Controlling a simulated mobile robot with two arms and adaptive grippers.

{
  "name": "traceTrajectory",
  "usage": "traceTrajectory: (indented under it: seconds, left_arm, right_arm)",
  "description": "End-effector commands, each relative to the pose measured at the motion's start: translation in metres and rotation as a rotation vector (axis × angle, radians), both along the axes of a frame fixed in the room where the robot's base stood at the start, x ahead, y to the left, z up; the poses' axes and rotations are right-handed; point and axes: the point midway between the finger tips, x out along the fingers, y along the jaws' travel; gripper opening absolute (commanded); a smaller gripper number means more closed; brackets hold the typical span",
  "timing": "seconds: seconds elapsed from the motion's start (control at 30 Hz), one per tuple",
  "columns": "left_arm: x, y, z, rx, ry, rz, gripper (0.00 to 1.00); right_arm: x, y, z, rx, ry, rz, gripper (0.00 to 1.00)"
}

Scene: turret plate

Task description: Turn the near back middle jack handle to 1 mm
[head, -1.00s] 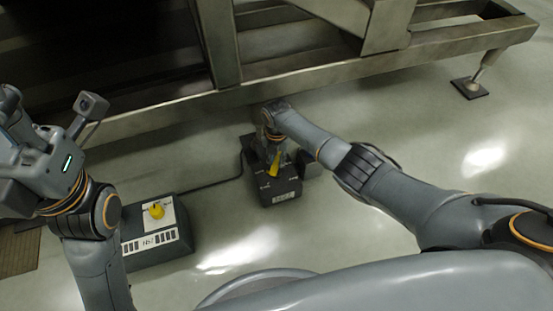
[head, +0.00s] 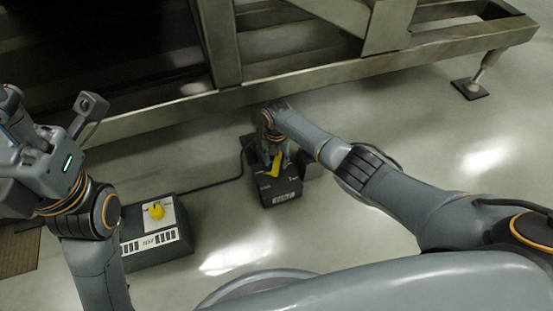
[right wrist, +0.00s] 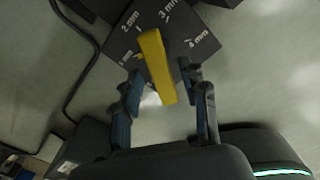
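The yellow jack handle (head: 277,166) stands on a dark jack box (head: 285,190) on the floor, below the frame's lower beam. In the right wrist view the handle (right wrist: 157,66) lies over the dial, its free end pointing toward my gripper. The box top (right wrist: 190,20) carries marks reading 2 mm, 3 mm and 4 mm, and a partly hidden one at left. My right gripper (right wrist: 166,100) is open, its fingers on either side of the handle with visible gaps. In the head view my right gripper (head: 272,150) is over the box. My left gripper (head: 40,160) is at the left edge, fingers unclear.
Another box with a yellow knob (head: 156,211) and a white label sits at lower left. A dark cable (head: 210,185) runs on the floor between the boxes. The metal frame (head: 300,75) spans above and behind.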

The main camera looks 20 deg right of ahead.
Motion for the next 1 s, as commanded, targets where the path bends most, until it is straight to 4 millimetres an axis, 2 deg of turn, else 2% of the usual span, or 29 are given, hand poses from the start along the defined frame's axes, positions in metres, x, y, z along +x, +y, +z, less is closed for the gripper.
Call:
traceTrajectory:
  seconds: [0.23,0.37,0.53,0.8,1.0]
  left_arm:
    - [0.000,0.001,0.001,-0.007,-0.003,0.000,0.40]
    - [0.000,0.001,0.001,-0.007,-0.002,0.001,0.40]
    - [0.000,0.001,0.001,-0.007,-0.001,0.000,0.40]
    - [0.000,0.001,0.000,-0.006,0.000,0.000,0.40]
    - [0.000,0.001,0.000,-0.006,0.000,0.000,0.40]
  right_arm:
    - [0.001,-0.001,0.001,-0.001,-0.003,-0.001,0.43]
    - [0.002,-0.001,0.010,-0.001,-0.004,-0.001,0.43]
    - [0.001,-0.002,0.033,-0.002,-0.006,0.001,0.43]
    - [0.001,-0.001,0.091,-0.001,-0.005,0.001,0.43]
    - [0.001,-0.001,0.114,0.000,-0.001,0.000,0.43]
